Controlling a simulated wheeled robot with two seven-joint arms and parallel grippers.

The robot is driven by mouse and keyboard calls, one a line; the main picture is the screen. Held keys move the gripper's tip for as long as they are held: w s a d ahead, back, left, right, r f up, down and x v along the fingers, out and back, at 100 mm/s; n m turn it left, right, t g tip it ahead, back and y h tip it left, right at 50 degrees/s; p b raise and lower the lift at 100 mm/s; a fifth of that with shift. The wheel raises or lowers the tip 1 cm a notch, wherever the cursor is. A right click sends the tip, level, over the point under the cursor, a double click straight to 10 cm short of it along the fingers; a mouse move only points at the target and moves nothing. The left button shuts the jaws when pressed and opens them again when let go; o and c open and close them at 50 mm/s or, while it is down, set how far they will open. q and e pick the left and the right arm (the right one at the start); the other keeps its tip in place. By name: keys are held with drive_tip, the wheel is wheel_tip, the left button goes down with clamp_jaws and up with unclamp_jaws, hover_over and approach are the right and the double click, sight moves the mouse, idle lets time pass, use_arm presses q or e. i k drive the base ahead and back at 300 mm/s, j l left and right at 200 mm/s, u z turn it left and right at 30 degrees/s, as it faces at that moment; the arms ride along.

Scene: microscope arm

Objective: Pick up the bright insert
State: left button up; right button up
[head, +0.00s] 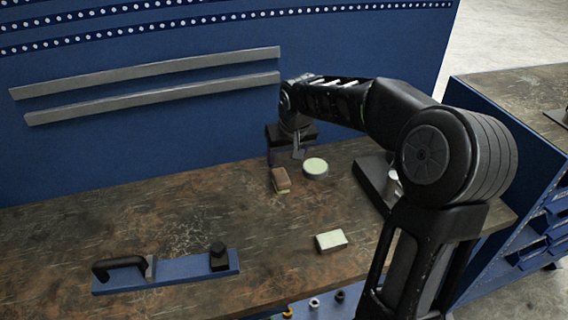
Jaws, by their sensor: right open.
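Several small pieces with pale tops lie on the brown worktable (180,220); I cannot tell for sure which one is the bright insert. A round pale-green piece with a grey side (316,166) lies near the back. A small brown and pale block (281,180) lies just left of it. A rectangular pale block (331,239) lies nearer the front. My right gripper (298,153) is open at the back of the table, just behind the round piece and the brown block. Its fingers are small and partly dark, and nothing shows between them. My left gripper is out of view.
A blue board (190,272) with a black handle (122,266) and a black knob (218,257) lies at front left. A dark stand with a metal cylinder (392,184) is partly hidden behind my right arm. A blue wall with grey rails (150,95) rises behind. The left-middle table is clear.

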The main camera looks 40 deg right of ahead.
sight(329, 240)
drive_tip(key=k+j, duration=0.25)
drive_tip(key=k, duration=0.2)
drive_tip(key=k+j, duration=0.25)
drive_tip(key=k, duration=0.25)
